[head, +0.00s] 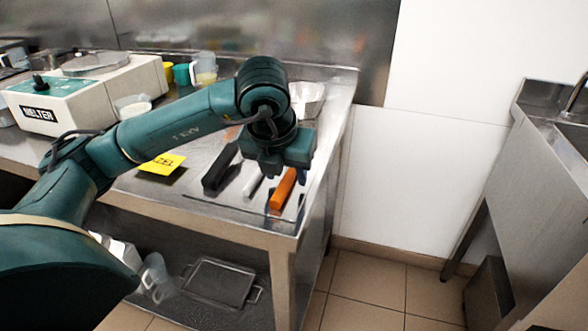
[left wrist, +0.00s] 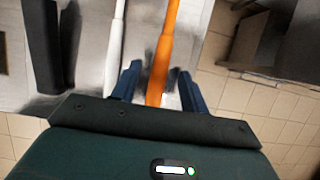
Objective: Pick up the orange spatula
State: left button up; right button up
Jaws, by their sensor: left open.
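The orange spatula (head: 283,189) lies on the steel table near its right front corner, its handle toward the front edge. It also shows in the left wrist view (left wrist: 163,60), running up from between the fingers. My left gripper (left wrist: 158,88) is open, its two blue fingers on either side of the orange handle. In the head view my left gripper (head: 283,205) is over the spatula and hides its far part. I cannot tell whether the fingers touch the handle. My right gripper is not in view.
A white-handled tool (head: 252,185) and a black-handled tool (head: 220,168) lie just left of the spatula on the steel table (head: 225,215). A yellow note (head: 163,164) lies further left. A melter machine (head: 75,97) stands at the back left. A metal bowl (head: 306,100) is behind my gripper.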

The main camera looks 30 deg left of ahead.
pick_arm(q)
jog(key=shift+w+f, duration=0.1)
jog(key=shift+f, duration=0.25)
jog(key=shift+f, duration=0.15)
grip_shut()
dwell(0.6)
